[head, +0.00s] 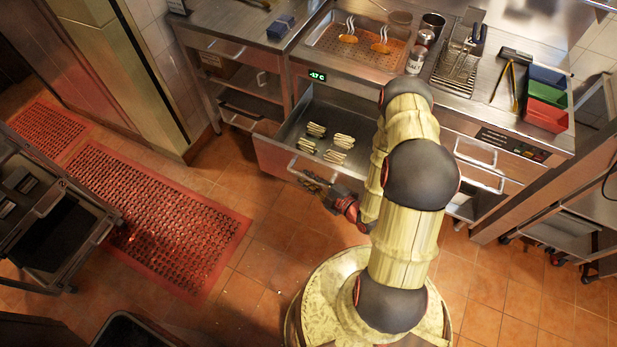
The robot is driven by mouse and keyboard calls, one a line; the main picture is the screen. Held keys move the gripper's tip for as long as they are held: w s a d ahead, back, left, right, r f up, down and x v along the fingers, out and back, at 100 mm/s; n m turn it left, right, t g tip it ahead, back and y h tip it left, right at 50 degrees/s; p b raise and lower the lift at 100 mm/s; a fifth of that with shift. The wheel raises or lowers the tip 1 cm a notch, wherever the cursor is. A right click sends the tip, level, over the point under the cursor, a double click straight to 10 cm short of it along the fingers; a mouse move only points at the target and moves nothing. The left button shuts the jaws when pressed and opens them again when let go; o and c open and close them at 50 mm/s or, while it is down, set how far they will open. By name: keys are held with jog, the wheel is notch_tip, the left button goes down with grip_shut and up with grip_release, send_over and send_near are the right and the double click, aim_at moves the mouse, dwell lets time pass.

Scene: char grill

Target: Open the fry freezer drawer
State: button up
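The fry freezer drawer (272,157) is pulled out from the counter, below a small green temperature display (317,76). Several small bundles of pale fries (340,141) lie on its metal floor. A handle runs along the drawer's front face. My gripper (314,180) is low at the drawer's front, by the handle, with its red and black wrist just to the right. The fingertips are small and dark here, so I cannot tell whether they are shut on the handle or only beside it. My arm hides the drawer's right side.
The counter above holds a breading tray (325,38), a fryer basket (458,65), tongs (514,88) and coloured bins (547,93). A dark cart (45,215) stands at left. A red floor mat (165,215) and open tiles lie between it and my base.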

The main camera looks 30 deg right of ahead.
jog(key=o, duration=0.4)
jog(key=v, duration=1.2)
dwell(0.3)
dwell(0.5)
